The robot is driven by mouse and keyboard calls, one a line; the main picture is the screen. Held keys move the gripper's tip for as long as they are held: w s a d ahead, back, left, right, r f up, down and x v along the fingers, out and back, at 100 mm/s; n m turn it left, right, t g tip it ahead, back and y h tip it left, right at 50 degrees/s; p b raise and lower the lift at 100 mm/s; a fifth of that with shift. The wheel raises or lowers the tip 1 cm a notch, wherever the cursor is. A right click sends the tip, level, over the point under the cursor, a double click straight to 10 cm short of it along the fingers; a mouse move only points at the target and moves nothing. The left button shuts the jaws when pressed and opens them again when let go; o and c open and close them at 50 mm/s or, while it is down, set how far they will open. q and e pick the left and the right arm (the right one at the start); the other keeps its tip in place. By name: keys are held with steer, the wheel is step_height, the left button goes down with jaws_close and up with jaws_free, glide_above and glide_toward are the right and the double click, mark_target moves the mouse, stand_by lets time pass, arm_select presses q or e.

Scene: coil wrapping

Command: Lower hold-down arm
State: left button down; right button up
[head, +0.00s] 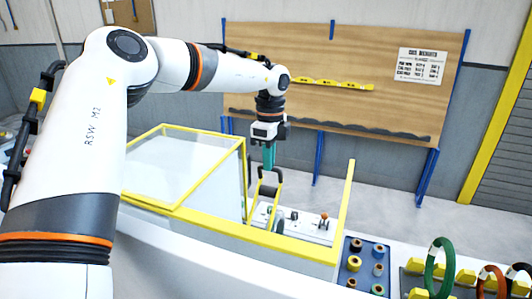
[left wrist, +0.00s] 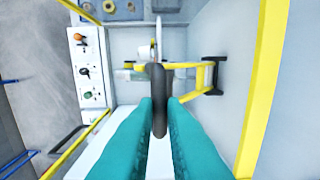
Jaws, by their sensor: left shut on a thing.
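The hold-down arm (head: 278,177) shows in the head view as a small yellow bar with dark parts, inside the yellow-edged machine enclosure. In the left wrist view the hold-down arm (left wrist: 203,72) is a yellow frame with a black bracket at its right end and a black grip (left wrist: 158,108) at its left. My left gripper (head: 269,166) points down from above with teal fingers. In the left wrist view my left gripper (left wrist: 159,105) has its fingers on either side of the black grip, shut on it. My right gripper is not in view.
A control panel (head: 310,226) with knobs stands beside the hold-down arm. Yellow-edged clear guards (head: 185,165) surround the machine on the left and front. A blue tray of spools (head: 366,265) and a rack with a green coil (head: 440,265) lie at right.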

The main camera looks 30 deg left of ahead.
arm_select(q)
steer(key=shift+w+a+r, duration=0.1)
steer(key=shift+w+r, duration=0.05)
steer(key=shift+w, duration=0.15)
